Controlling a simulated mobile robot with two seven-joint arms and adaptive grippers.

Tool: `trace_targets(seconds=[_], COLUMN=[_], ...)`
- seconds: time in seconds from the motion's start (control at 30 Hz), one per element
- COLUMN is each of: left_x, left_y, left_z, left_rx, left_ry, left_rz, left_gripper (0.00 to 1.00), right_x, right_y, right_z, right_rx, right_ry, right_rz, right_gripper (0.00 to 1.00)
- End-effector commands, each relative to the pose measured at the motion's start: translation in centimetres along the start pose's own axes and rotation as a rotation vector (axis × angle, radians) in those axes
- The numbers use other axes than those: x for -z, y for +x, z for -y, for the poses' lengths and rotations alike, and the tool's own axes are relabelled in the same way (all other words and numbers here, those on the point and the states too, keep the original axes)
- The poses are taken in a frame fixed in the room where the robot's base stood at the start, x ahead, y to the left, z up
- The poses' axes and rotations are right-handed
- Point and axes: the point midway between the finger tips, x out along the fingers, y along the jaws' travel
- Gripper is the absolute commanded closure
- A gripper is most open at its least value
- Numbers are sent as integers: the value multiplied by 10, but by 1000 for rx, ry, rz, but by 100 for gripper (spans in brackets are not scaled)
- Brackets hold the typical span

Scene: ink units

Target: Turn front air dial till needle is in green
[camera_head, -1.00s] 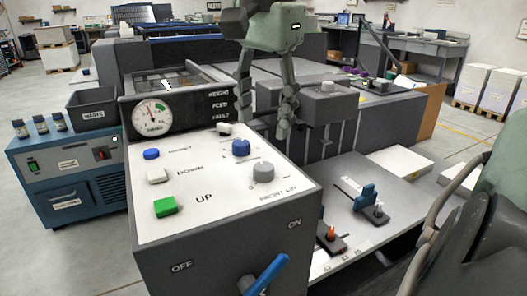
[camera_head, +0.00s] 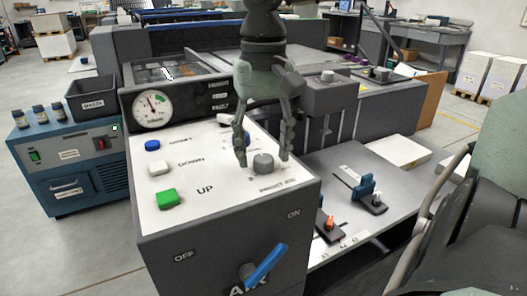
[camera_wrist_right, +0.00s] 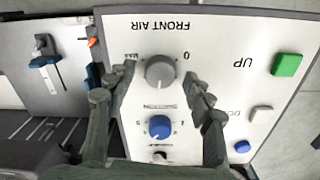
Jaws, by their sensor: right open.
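The front air dial is a round grey knob (camera_head: 263,164) on the white top of the control console. In the right wrist view the dial (camera_wrist_right: 159,72) sits by the upside-down "FRONT AIR" label. My right gripper (camera_head: 264,155) is open, its fingers on either side of the dial; in the wrist view gaps show between fingertips (camera_wrist_right: 160,76) and knob. The round gauge (camera_head: 152,109) stands on the panel at the console's back left. Its needle points up, slightly left, apart from the green zone at upper right. My left gripper is not in view.
Green (camera_head: 167,199), white (camera_head: 159,169) and blue (camera_head: 153,145) buttons line the console's left side. A blue lever (camera_head: 266,264) sticks out of its front face.

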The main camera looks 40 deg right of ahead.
Motion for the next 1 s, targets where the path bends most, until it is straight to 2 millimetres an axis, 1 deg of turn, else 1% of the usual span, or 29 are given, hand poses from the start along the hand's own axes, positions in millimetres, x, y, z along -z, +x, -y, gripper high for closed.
trace_targets(seconds=[0.1,0.37,0.77,0.8,1.0], left_x=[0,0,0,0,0], left_y=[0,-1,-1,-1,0], left_z=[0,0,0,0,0], left_rx=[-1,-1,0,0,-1], left_ry=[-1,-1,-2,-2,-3], left_rz=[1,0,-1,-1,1], left_gripper=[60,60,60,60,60], right_x=[0,0,0,0,0], right_y=[7,9,8,8,9], right_z=[0,0,0,0,0], right_rx=[0,1,0,0,0], right_ry=[-1,0,0,0,18], right_rz=[0,-1,-1,-1,-1], right_gripper=[47,47,96,97,97])
